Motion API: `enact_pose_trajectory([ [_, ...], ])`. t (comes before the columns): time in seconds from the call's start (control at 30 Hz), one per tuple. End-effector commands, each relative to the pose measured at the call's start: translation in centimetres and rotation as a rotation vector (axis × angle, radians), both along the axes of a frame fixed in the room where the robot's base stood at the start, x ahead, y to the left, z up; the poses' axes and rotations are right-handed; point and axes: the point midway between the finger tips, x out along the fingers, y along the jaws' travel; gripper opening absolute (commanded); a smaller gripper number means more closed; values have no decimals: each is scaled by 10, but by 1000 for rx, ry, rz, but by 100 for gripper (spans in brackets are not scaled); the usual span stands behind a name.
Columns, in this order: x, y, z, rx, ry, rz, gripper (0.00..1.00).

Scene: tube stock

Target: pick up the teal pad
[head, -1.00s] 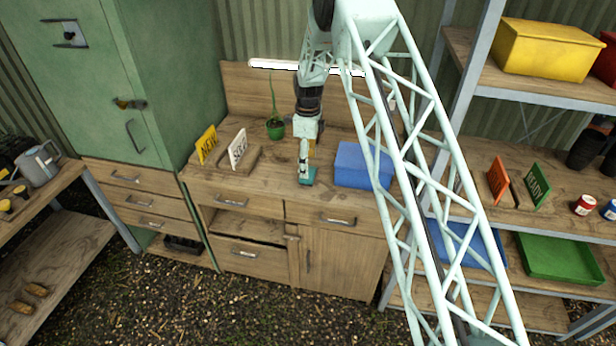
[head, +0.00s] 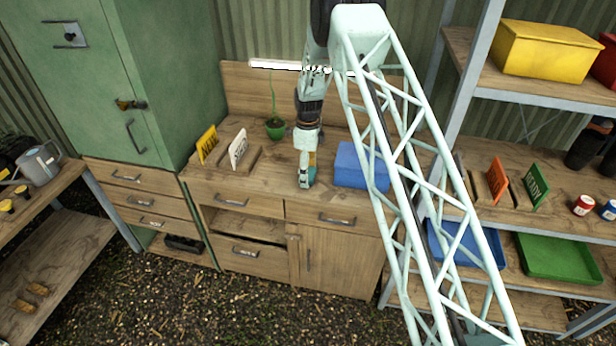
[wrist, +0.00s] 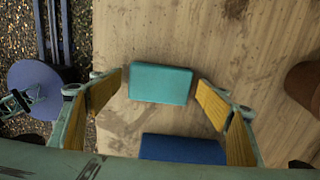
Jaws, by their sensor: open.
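The teal pad (wrist: 160,82) lies on the wooden worktop in the wrist view, between the two yellow-lined fingers of my gripper (wrist: 158,92). The fingers are open, with a gap on each side of the pad, and do not touch it. In the head view my gripper (head: 306,181) points down near the worktop's front edge and hides most of the pad. The height left between fingertips and pad is hard to judge.
A blue box (head: 353,166) stands close to the right of my gripper. A green pot (head: 275,129) with a plant stands behind. Yellow (head: 207,144) and white (head: 238,149) sign cards stand to the left. The worktop's front edge is close by.

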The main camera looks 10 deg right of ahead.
Motion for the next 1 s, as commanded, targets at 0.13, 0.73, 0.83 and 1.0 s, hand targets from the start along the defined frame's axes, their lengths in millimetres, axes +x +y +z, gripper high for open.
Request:
enact_pose_trajectory([
  [0.13,0,0,0,0,0,0,70],
  [0.73,0,0,0,0,0,0,43],
  [0.83,0,0,1,0,0,0,43],
  [1.0,0,0,5,0,0,0,43],
])
